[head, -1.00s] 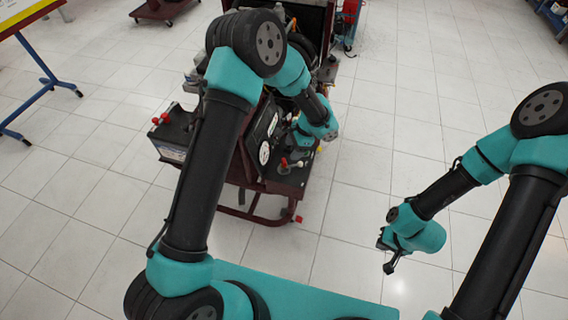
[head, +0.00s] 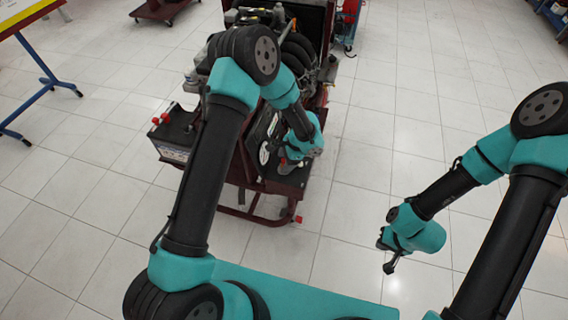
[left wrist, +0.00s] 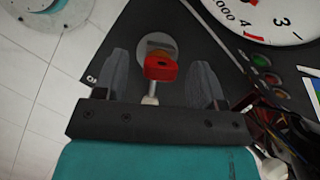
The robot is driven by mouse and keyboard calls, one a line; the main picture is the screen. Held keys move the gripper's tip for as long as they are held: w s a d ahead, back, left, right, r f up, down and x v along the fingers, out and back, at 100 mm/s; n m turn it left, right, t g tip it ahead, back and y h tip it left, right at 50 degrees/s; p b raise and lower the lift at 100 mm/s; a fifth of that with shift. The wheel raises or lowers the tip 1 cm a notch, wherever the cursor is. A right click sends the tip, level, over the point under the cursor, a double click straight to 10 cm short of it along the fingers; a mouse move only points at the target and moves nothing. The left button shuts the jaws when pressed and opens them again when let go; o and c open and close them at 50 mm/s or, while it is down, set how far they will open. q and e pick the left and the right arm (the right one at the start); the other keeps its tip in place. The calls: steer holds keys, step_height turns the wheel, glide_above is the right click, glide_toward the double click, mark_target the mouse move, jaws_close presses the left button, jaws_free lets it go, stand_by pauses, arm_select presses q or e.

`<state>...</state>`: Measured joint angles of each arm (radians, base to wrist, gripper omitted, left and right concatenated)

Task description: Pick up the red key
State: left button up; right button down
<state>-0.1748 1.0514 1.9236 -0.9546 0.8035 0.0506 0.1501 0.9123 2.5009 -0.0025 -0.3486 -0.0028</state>
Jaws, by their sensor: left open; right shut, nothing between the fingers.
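The red key (left wrist: 161,68) sits at a round silver lock on a dark panel in the left wrist view. My left gripper (left wrist: 163,78) is open, with one finger on each side of the red key; I cannot tell whether either touches it. In the head view my left gripper (head: 287,166) is at the engine trainer's panel, and the key is hidden there. My right gripper (head: 388,268) is shut and empty, over the floor at the right, well apart from the trainer.
The engine trainer (head: 262,212) stands on a dark red frame. A white gauge (left wrist: 272,18) and small coloured lights (left wrist: 276,68) are on the panel right of the key. A battery (head: 172,150) is at the trainer's left. The tiled floor (head: 385,130) to the right is clear.

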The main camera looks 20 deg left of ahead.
arm_select(q)
steer(key=shift+f, duration=0.3)
steer(key=shift+c, duration=0.3)
steer(key=c, duration=0.9)
steer(key=shift+r, duration=0.15)
steer(key=shift+c, duration=0.2)
steer(key=shift+r, duration=0.55)
step_height(320, 180, up, 2)
steer(key=shift+r, duration=0.15)
steer(key=s+d+r, duration=0.1)
steer(key=s+d, duration=0.3)
steer(key=s, duration=1.1)
steer(key=shift+s+r, duration=0.15)
steer(key=shift+s, duration=0.1)
